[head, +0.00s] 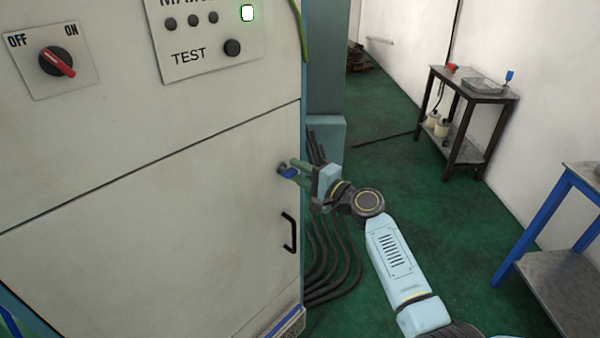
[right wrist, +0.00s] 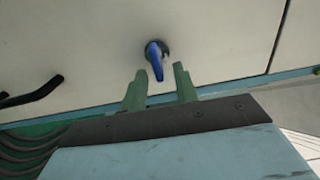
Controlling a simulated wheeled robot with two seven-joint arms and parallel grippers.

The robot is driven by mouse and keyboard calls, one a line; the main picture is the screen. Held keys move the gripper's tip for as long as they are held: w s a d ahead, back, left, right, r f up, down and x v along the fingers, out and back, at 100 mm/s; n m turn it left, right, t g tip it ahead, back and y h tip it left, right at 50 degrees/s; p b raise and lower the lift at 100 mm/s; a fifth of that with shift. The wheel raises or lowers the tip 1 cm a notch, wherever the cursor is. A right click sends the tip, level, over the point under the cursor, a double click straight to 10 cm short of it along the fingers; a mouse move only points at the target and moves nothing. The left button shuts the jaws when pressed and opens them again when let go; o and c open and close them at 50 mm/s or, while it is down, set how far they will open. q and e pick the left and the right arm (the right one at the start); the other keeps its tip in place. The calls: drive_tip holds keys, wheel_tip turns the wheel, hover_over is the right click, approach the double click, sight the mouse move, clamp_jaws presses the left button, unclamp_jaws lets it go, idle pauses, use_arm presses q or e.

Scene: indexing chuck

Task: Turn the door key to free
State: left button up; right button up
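The door key (head: 287,172) has a blue handle and sits in a dark round lock near the right edge of the cabinet door (head: 150,220). In the right wrist view the key (right wrist: 155,60) hangs nearly straight down, tilted slightly. My right gripper (head: 294,171) points at the lock from the right. Its two green fingers are apart, and in the right wrist view the open gripper (right wrist: 160,74) has one fingertip on each side of the key handle's lower end, with gaps visible. My left gripper is not in view.
A black door handle (head: 289,232) is below the lock. Dark cables (head: 330,255) run beside the cabinet. Tables stand at the right.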

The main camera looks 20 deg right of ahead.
drive_tip(key=v, duration=1.3)
drive_tip(key=shift+s, duration=0.2)
